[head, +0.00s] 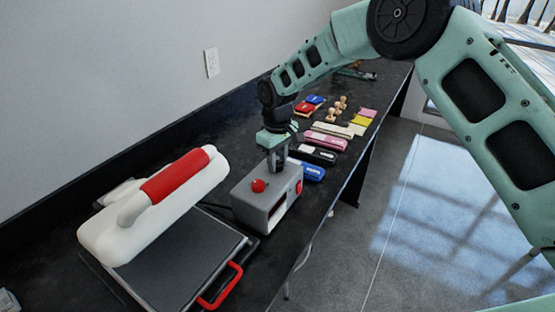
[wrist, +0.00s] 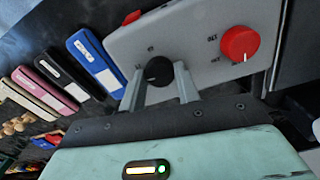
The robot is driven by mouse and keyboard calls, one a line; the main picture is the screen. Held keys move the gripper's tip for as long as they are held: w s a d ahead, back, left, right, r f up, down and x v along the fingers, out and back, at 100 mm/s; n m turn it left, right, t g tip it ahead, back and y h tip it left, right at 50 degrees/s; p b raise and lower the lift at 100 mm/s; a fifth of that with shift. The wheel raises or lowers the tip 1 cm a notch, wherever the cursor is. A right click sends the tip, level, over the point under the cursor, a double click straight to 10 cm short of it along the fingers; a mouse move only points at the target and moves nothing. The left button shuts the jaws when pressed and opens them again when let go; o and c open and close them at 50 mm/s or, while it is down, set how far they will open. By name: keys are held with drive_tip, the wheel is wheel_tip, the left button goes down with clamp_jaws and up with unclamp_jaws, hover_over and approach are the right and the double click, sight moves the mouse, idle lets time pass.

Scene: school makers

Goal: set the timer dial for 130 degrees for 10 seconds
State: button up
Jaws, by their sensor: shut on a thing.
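A grey control box (head: 252,207) stands on the black counter in front of the heat press (head: 105,243). In the wrist view the box face (wrist: 200,50) carries a black dial (wrist: 157,71) with small markings around it. A larger red knob (wrist: 240,43) with a white pointer line is to its right. My gripper (head: 278,168) reaches down onto the box top in the head view, hiding the dial there. In the wrist view its two fingers (wrist: 162,82) are on either side of the black dial, closed on it. The dial's pointer and exact setting are too small to read.
The heat press has a red handle (head: 175,175) and a red front pull (head: 220,286). Blue, black and pink staplers (head: 327,140), wooden stamps (head: 340,104) and sticky notes (head: 368,113) lie beyond the box. The counter edge and open floor are to the right.

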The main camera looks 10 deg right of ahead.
sight(277, 163)
drive_tip(key=n, duration=0.3)
drive_tip(key=shift+r+n, duration=0.1)
drive_tip(key=shift+n, duration=2.2)
drive_tip(key=o, duration=1)
wheel_tip(277, 163, up, 17)
drive_tip(key=shift+r+b, duration=0.2)
drive_tip(key=shift+b, duration=0.8)
